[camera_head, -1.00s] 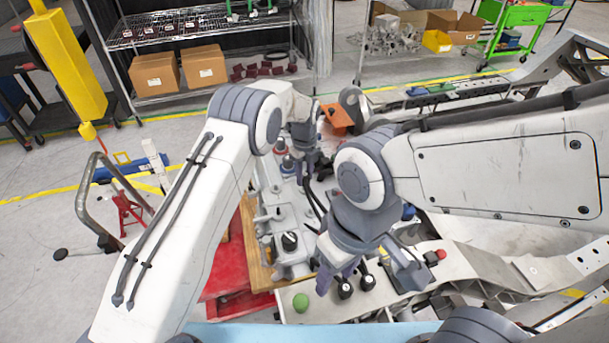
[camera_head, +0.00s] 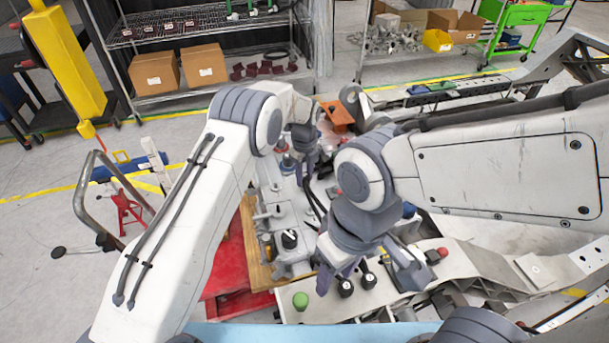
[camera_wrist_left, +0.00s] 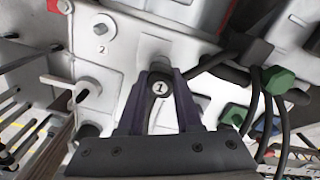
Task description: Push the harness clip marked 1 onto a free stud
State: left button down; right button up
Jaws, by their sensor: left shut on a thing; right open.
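My left gripper (camera_wrist_left: 160,105) is shut on the harness clip marked 1 (camera_wrist_left: 160,88), a dark piece with a round white label, in the left wrist view. A grey round stud head (camera_wrist_left: 160,64) shows just beyond the clip; I cannot tell whether they touch. Another stud (camera_wrist_left: 104,28) stands above a label 2 (camera_wrist_left: 101,50) on the white plate. In the head view my left gripper (camera_head: 305,152) is over the far part of the fixture, and the clip is hidden there. My right gripper (camera_head: 366,274) is open above the near part of the fixture.
Black cables (camera_wrist_left: 270,110) and a green hex knob (camera_wrist_left: 281,79) lie right of the clip. Nearer me are black knobs (camera_head: 345,287), a green ball knob (camera_head: 300,300) and a red knob (camera_head: 443,252). A red stand (camera_head: 233,262) is left of the fixture.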

pick_arm(q)
jog(key=shift+f+b, duration=0.45)
jog(key=shift+f, duration=0.4)
jog(key=c, duration=0.5)
grip_release()
jog(key=shift+r, duration=0.1)
jog(key=shift+r+p, duration=1.85)
jog(key=shift+r, duration=1.25)
jog(key=shift+f, duration=0.1)
